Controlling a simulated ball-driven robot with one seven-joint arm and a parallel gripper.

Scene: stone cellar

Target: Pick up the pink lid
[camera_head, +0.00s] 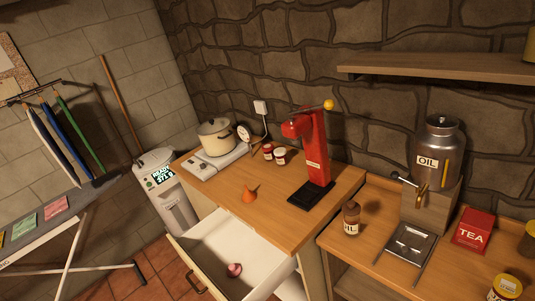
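A small pink object (234,270), which may be the pink lid, lies inside the open white drawer (211,258). It is too small to tell its exact shape. The drawer is pulled out below the wooden counter (290,230). Two small jars stand on the counter by the wall: one with a dark red body (268,151) and a paler one with a reddish top (280,156). My gripper does not show in this view.
The right counter holds an oil urn (437,150), a brown bottle (351,218) and a tea box (474,231). An ironing board (60,220) stands left; a shelf (440,67) juts out above.

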